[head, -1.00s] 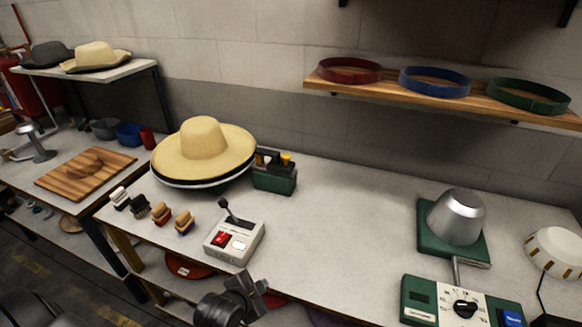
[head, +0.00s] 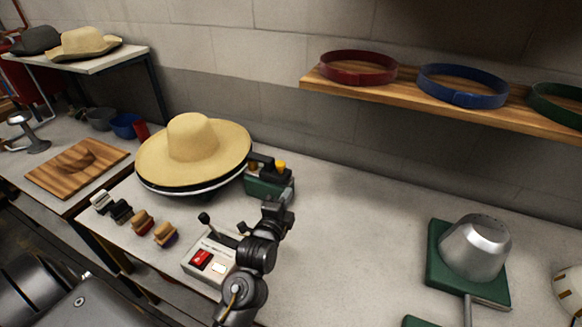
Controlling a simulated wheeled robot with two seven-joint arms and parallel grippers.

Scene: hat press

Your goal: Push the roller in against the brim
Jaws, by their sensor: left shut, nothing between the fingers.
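The straw hat (head: 194,138) with a wide tan brim sits on a round dark and white support at the left of the table. Just right of the brim stands the roller unit (head: 262,187), a green base with a black upper part and a yellow knob (head: 281,166). The roller itself is small and dark near the brim edge; I cannot tell whether it touches the brim. My left gripper (head: 286,194) is shut and empty, at the right side of the roller unit, partly covering its base. I cannot tell whether it touches the unit. My right gripper is not in view.
A control box (head: 205,261) with a black lever and red switch stands in front, partly behind my left arm. Several brushes (head: 142,221) lie left of it. A metal dome on a green base (head: 440,265) stands right. The table's middle is clear.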

